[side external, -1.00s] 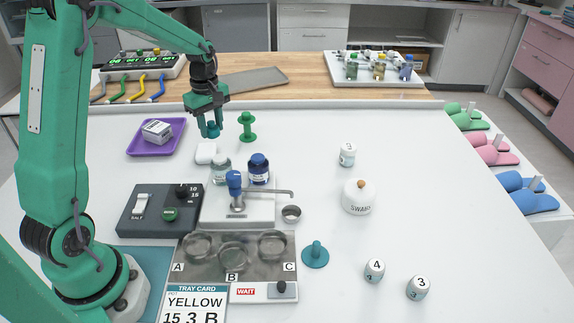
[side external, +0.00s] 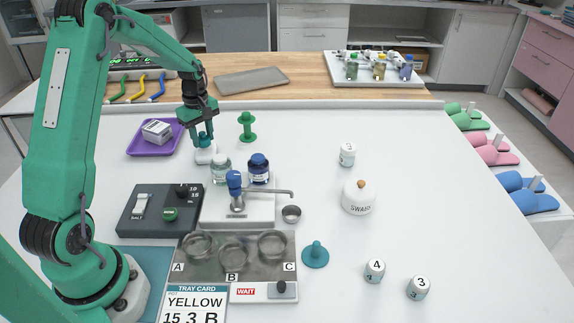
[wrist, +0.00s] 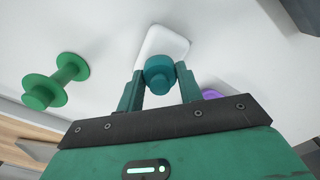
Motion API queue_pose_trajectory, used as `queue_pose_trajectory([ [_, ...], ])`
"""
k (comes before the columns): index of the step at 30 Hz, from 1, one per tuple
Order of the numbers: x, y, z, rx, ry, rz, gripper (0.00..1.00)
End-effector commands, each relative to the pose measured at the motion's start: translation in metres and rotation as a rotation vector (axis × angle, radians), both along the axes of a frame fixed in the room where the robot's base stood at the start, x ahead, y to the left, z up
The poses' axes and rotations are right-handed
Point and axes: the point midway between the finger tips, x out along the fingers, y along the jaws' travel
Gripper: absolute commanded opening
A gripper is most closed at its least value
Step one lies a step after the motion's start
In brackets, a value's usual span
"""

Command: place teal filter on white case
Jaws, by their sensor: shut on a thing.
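The teal filter (side external: 204,140) is between the fingers of my gripper (side external: 203,143), which is shut on it. In the wrist view the round teal filter (wrist: 159,74) sits between my two fingertips (wrist: 160,82). The small white case (side external: 205,156) lies on the white table directly below the filter. In the wrist view the white case (wrist: 164,42) shows behind and above the filter, partly hidden by it. I cannot tell whether the filter touches the case or is slightly above it.
A purple tray (side external: 143,150) with a small box is left of the case. A green spool (side external: 247,127) stands to its right. The table's right side is mostly open.

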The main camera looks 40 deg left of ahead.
Motion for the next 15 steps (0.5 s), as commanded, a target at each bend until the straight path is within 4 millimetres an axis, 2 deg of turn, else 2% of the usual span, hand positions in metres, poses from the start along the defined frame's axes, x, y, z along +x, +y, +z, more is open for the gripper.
queue_pose_trajectory([
  [4, 0.0001, -0.0001, -0.0127, 0.0, 0.0, 0.0, 0.14],
  [15, 0.0001, -0.0001, -0.015, 0.0, 0.0, 0.0, 0.14],
])
